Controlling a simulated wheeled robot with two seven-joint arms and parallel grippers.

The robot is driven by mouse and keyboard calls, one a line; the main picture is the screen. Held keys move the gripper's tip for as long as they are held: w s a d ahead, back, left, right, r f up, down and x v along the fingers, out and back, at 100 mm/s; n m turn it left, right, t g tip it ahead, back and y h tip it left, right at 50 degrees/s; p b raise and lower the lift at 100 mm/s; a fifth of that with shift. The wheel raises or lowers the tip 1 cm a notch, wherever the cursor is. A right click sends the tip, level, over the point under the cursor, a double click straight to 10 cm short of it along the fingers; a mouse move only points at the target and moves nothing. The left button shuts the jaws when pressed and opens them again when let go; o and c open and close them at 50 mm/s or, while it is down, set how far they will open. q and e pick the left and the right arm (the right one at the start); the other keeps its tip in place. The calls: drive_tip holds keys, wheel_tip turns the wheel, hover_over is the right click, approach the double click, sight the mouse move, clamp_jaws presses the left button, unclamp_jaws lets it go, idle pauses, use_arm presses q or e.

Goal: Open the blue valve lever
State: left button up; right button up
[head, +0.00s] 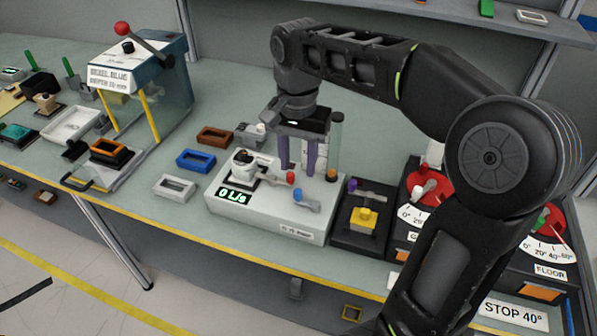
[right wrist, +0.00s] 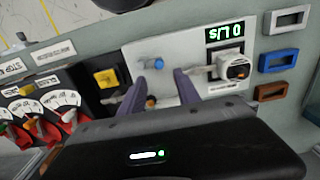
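The blue valve lever (head: 307,200) is on the front of the white module (head: 262,222), right of the red-knobbed lever (head: 287,178). In the right wrist view the blue lever (right wrist: 156,64) shows beyond my fingertips, between their lines. My right gripper (head: 298,168) is above the back part of the module, pointing down, with its two purple fingers apart. In the right wrist view the fingers (right wrist: 160,80) are also apart, and neither touches the blue lever. My left gripper is not in view.
A clear column with an orange part (head: 334,150) stands close right of my right gripper. A black unit with a yellow block (head: 363,218) and red dials (head: 423,188) stand to the right. Blue (head: 196,161), brown (head: 214,138) and white (head: 174,187) frames lie left.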

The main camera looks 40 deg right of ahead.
sight(298, 191)
drive_tip(key=shift+s+a+r, duration=0.1)
drive_tip(key=shift+s+a, duration=0.1)
drive_tip(key=shift+w+d+f, duration=0.1)
drive_tip(key=shift+f, duration=0.25)
drive_tip(key=shift+f+p, duration=0.4)
drive_tip(key=shift+f, duration=3.2)
drive_tip(key=shift+c, duration=0.6)
clamp_jaws()
